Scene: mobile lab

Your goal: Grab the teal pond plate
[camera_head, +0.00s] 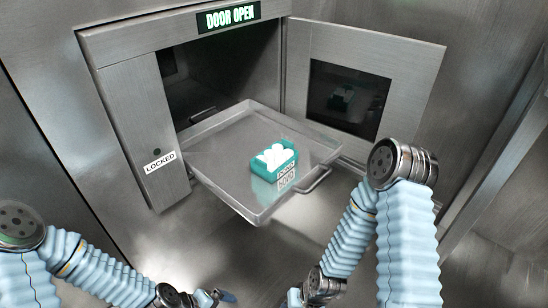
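The teal pond plate (260,167) is a small teal holder with white rounded tops and a white label on its front. It sits upright on the metal tray (205,155), right of the tray's middle. My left gripper (222,297) is at the bottom edge, below and left of the plate and well apart from it. My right gripper (293,299) is also at the bottom edge, apart from the plate and partly cut off. The state of the fingers is unclear on both.
The tray sticks out of an open metal chamber (215,75) under a DOOR OPEN sign (229,17). The chamber's windowed door (400,50) stands open at the right. A handle (316,181) is at the tray's right front. A LOCKED panel (140,120) is at the left.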

